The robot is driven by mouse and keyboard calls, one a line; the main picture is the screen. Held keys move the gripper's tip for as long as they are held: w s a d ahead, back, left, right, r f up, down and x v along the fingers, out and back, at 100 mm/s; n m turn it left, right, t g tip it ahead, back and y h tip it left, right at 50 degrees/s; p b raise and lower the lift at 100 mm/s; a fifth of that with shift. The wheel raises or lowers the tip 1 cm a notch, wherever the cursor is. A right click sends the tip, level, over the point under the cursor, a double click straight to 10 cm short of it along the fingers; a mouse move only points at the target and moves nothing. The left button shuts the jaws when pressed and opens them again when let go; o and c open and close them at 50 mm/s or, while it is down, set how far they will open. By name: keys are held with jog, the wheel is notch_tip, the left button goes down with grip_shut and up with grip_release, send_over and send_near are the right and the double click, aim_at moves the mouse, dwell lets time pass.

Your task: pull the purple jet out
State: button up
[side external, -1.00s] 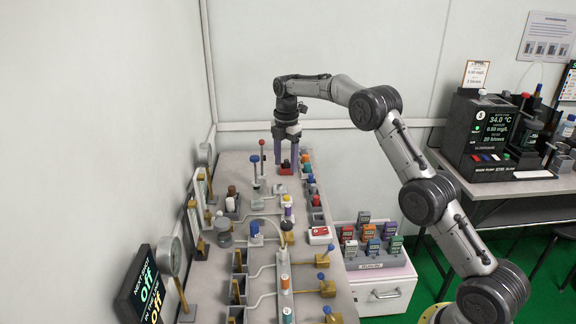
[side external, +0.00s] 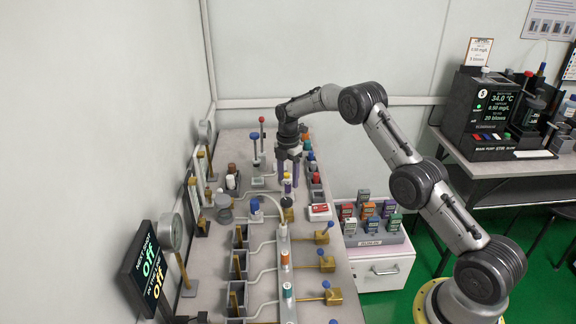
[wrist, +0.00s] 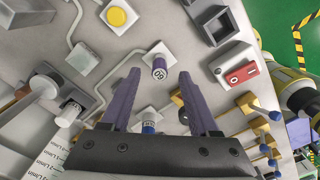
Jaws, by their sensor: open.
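A short cylinder with a purple side and a pale, marked cap, which looks like the purple jet (wrist: 158,68), stands on a light square base in the wrist view. In the side view the purple jet (side external: 287,187) shows just below my gripper (side external: 288,176), partly hidden by the fingers. In the wrist view my gripper (wrist: 160,76) is open, with one purple-grey finger on each side of the jet's place in the picture. I see no contact with the jet, and its distance from the fingertips is hard to tell.
A blue-topped fitting (wrist: 148,127) also shows between the fingers. A red switch box (wrist: 240,74) and an empty grey socket (wrist: 215,28) lie to the right. Brass valves with blue knobs (side external: 322,238) line the bench's right side. A yellow button (wrist: 117,17) is at upper left.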

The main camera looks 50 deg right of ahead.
jog(key=shift+f, duration=0.6)
grip_shut()
dwell(0.3)
dwell(1.3)
